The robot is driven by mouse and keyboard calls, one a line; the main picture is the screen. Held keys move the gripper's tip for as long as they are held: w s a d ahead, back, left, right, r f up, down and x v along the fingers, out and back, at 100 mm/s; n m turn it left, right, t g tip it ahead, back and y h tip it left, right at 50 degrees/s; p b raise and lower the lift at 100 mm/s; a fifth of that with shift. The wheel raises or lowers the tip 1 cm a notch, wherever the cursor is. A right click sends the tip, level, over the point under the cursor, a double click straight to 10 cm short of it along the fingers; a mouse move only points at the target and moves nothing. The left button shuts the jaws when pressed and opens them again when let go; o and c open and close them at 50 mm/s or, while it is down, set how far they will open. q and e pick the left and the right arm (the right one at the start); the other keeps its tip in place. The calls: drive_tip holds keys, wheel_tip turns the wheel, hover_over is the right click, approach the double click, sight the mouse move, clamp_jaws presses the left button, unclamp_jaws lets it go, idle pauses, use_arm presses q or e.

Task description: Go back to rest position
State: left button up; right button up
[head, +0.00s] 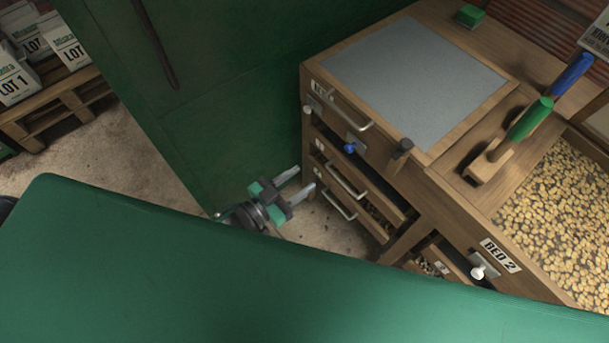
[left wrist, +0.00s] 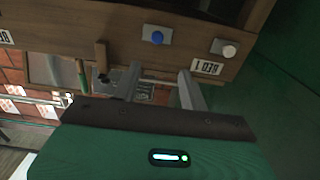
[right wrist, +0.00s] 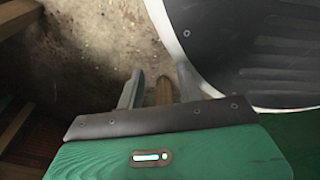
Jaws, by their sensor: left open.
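My left gripper (head: 306,177) is low in front of the wooden cabinet in the head view, beside the green wall panel. Its two fingers are apart, with nothing between them. In the left wrist view the left gripper (left wrist: 158,70) shows the same spread fingers, with the cabinet front beyond. My right gripper (right wrist: 160,68) shows only in the right wrist view. Its fingers are spread, pointing toward the concrete floor. A narrow wooden piece (right wrist: 164,90) shows between the fingers, apart from both; I cannot tell what it is.
The wooden cabinet (head: 436,152) has drawers with metal handles and a grey top panel (head: 415,75). A bed of beans (head: 555,205) and a green-handled wooden tool (head: 529,119) are at right. Sacks (head: 68,42) stand at upper left. A dark round-edged surface (right wrist: 250,50) is close beside my right gripper.

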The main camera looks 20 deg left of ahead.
drive_tip(key=shift+w, duration=0.1)
idle(0.4)
use_arm(q)
drive_tip(key=s+a+f+n+g+y+p, duration=0.1)
drive_tip(key=s+a+f+g+y, duration=0.2)
drive_tip(key=f, duration=0.7)
drive_tip(key=s+a+f+n+g+y+p, duration=0.15)
drive_tip(key=a+f, duration=0.35)
drive_tip(key=f, duration=0.5)
drive_tip(key=s+a+f+n+g+y+p, duration=0.15)
drive_tip(key=a+f+y, duration=0.25)
drive_tip(key=f, duration=0.5)
drive_tip(key=s+a+f+g+p, duration=0.1)
drive_tip(key=s+f+g, duration=0.1)
drive_tip(key=s+f, duration=0.3)
drive_tip(key=s+f+g+y+p, duration=0.1)
drive_tip(key=s+f+g, duration=0.2)
drive_tip(key=s, duration=1)
drive_tip(key=s+a+f+g+y+p, duration=0.1)
drive_tip(key=s+f+g, duration=0.1)
drive_tip(key=s+f, duration=0.5)
drive_tip(key=s, duration=0.3)
drive_tip(key=shift+a+n+g, duration=0.3)
drive_tip(key=shift+n, duration=0.1)
use_arm(e)
drive_tip(key=s+d+r, duration=0.1)
drive_tip(key=s, duration=0.8)
drive_tip(key=shift+r+g, duration=0.4)
